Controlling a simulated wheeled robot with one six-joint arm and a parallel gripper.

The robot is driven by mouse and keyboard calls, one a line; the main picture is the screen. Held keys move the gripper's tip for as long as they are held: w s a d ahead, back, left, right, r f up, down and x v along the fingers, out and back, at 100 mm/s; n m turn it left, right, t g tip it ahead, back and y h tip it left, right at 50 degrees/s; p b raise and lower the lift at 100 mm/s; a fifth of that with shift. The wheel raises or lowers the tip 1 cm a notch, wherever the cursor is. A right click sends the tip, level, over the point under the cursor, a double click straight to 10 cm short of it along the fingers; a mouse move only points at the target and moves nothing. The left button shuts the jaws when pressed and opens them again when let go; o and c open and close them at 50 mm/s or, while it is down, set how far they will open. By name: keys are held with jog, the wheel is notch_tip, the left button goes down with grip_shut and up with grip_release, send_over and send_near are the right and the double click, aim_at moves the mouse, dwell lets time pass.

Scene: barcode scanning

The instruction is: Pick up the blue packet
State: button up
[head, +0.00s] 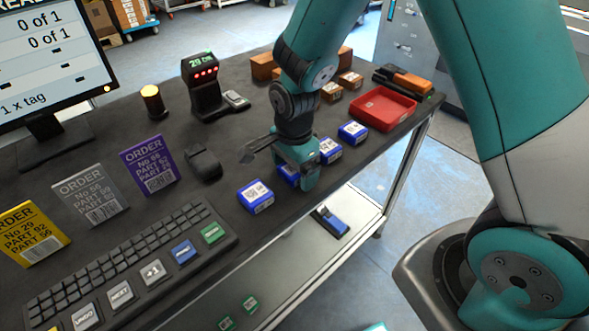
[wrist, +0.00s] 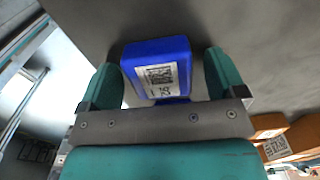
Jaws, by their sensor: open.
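Several blue packets with white labels stand in a row near the table's front edge. One blue packet (head: 256,196) is at the left of the row, and two more stand at the right, a blue packet (head: 330,151) and a blue packet (head: 353,132). My gripper (head: 296,168) is open around another blue packet (head: 287,174), which it partly hides in the head view. In the wrist view this blue packet (wrist: 157,68) lies between the two teal fingers, with its coded label showing. Gaps show beside it; contact cannot be told.
A red tray (head: 382,108) and brown boxes (head: 351,80) stand at the far right. A scanner stand (head: 206,85), order cards (head: 148,163) and a keyboard (head: 130,265) are to the left. A small black object (head: 203,163) lies near my gripper.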

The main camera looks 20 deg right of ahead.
jog(key=c, duration=1.1)
jog(key=shift+r, duration=0.1)
